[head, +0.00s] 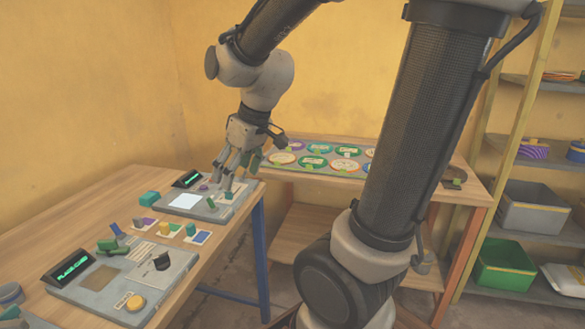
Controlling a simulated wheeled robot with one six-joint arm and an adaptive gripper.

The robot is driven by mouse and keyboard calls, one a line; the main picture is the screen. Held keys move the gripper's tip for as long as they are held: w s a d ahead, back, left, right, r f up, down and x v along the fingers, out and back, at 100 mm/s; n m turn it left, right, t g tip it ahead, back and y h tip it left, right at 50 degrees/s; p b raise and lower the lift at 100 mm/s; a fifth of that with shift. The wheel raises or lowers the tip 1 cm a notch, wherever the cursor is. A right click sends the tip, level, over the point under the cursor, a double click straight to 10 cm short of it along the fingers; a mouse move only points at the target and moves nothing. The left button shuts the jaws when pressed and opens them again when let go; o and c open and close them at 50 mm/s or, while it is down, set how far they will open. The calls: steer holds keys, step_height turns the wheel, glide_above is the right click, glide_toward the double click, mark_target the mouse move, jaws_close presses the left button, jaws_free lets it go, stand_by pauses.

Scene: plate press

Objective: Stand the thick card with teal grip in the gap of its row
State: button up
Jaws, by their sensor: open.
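A small teal block (149,198) sits on the table left of the far panel. Another small teal piece (191,230) stands by a white-edged blue card, at the right end of a short row of coloured cards (163,229) between the two panels. I cannot tell which teal piece is the thick card's grip, and the gap does not show clearly. My gripper (229,181) is open and points down over the right part of the far panel (183,211), close to small pieces there. The fingertips partly cover these pieces, and contact cannot be told.
A near panel (125,295) has a lit display (73,267), a black knob and a yellow button (135,303). The far panel has a bright white square and a lit display. A second table (410,183) holds round plates. Shelves (530,223) with bins stand right.

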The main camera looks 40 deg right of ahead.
steer(key=s+d+r+m+h, duration=0.1)
steer(key=s+d+r+m, duration=0.1)
steer(key=s, duration=0.5)
steer(key=s+d+r+m+h, duration=0.1)
steer(key=s+d+r+m, duration=0.1)
steer(key=s+d, duration=0.2)
steer(key=s, duration=0.2)
steer(key=shift+s+d, duration=0.35)
steer(key=shift+s, duration=0.05)
